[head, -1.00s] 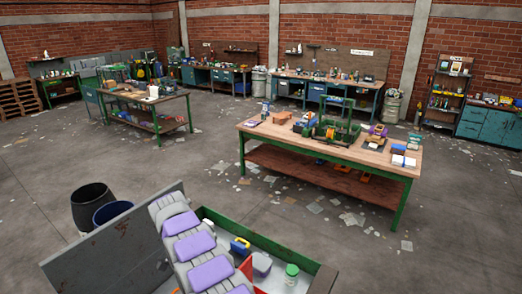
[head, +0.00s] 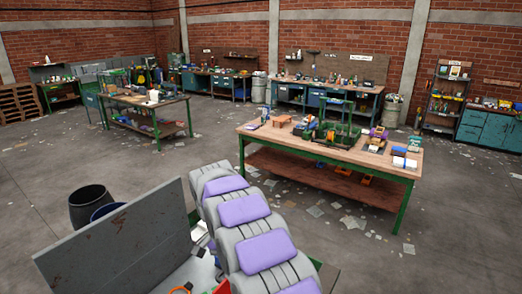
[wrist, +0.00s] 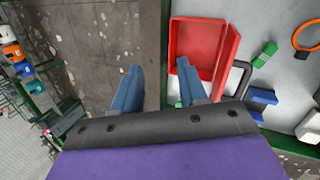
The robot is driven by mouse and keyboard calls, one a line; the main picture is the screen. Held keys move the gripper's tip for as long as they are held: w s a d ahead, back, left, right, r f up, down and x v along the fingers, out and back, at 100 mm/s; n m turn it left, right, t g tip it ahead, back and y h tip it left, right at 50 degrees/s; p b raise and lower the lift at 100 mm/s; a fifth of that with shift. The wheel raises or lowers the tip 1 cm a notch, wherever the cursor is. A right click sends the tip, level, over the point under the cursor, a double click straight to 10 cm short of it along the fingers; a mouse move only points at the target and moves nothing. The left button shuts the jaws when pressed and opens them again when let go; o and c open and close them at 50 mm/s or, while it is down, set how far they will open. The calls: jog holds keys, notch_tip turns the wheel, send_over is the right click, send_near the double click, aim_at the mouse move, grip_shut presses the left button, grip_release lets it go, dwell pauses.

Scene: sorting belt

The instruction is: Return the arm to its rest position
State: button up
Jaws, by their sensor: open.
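My gripper (wrist: 158,84) shows in the wrist view with its two blue fingers apart and nothing between them. It is over the green edge of a pale work surface (wrist: 282,112), with the grey floor below on the left. In the head view my arm's grey links with purple pads cross the lower middle, over the same work surface. The gripper itself cannot be made out there.
A red open box (wrist: 191,53) lies on the surface beside the right finger, with a green block (wrist: 264,54) and blue pieces (wrist: 262,97) to its right. A grey upright panel (head: 122,243) stands left of my arm. A wooden workbench (head: 362,152) stands beyond.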

jog(key=s+d+n+y+b, duration=0.25)
jog(key=s+d+b, duration=0.55)
jog(key=s+d, duration=0.7)
jog(key=s+d+f+b, duration=0.2)
jog(key=s+f, duration=0.1)
jog(key=s, duration=0.4)
jog(key=s+d+f+n+t+b, duration=0.1)
jog(key=s+d+f+b, duration=0.1)
jog(key=s, duration=0.4)
jog(key=s+d+f+n+b, duration=0.1)
jog(key=s+d+f+b, duration=0.1)
jog(key=s+f, duration=0.2)
jog(key=s, duration=0.3)
jog(key=shift+s+d+f+y, duration=0.15)
jog(key=shift+s+y, duration=0.15)
jog(key=shift+y, duration=0.05)
